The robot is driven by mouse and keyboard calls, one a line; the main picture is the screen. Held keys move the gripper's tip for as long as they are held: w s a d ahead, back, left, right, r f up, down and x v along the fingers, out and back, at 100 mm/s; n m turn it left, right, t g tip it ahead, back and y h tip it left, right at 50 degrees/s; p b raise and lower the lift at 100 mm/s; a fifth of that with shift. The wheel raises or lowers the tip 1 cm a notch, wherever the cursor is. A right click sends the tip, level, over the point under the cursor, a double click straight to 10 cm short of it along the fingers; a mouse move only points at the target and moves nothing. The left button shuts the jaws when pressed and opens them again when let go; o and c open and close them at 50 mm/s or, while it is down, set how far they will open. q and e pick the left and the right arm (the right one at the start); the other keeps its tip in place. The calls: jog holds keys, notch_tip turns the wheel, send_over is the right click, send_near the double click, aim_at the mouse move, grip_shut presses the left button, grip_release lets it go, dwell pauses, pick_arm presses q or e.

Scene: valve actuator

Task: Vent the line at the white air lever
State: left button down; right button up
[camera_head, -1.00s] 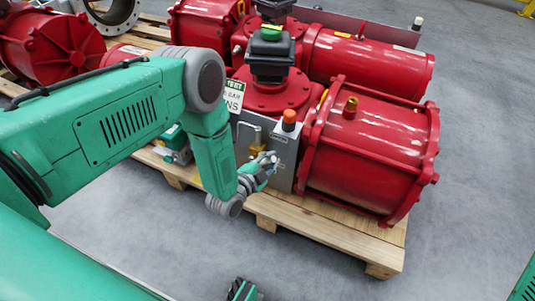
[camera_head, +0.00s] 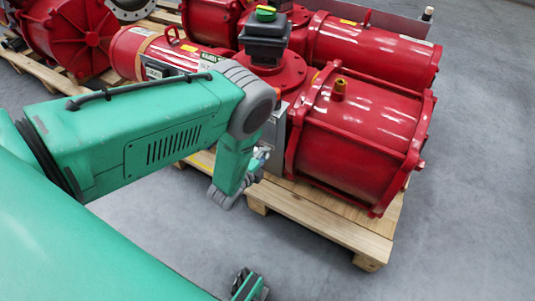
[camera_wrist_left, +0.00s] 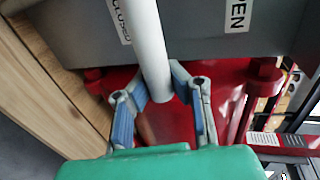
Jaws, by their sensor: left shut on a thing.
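The white air lever (camera_wrist_left: 150,40) is a plain white rod that runs down from the top of the left wrist view. It lies between the blue-padded fingers of my left gripper (camera_wrist_left: 158,82), which is shut on it. Its lower end shows in front of red metal. In the head view my left gripper (camera_head: 260,158) is small, beside the grey control panel (camera_head: 275,130) on the red actuator; my forearm hides most of the panel. An OPEN label (camera_wrist_left: 238,14) and a CLOSED label (camera_wrist_left: 119,20) sit either side of the lever.
The red actuator cylinder (camera_head: 355,125) stands just right of the panel, on a wooden pallet (camera_head: 320,220). A black box with a green top (camera_head: 264,35) rises above the panel. More red actuators (camera_head: 65,40) stand behind.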

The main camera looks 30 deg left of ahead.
pick_arm(q)
jog(key=shift+s+a+f, duration=0.2)
jog(key=shift+s+f, duration=0.2)
jog(key=c, duration=1.4)
grip_release()
jog(key=shift+w+r, duration=0.1)
jog(key=shift+r, duration=0.05)
jog(key=v, duration=1.2)
jog(key=shift+d, duration=0.1)
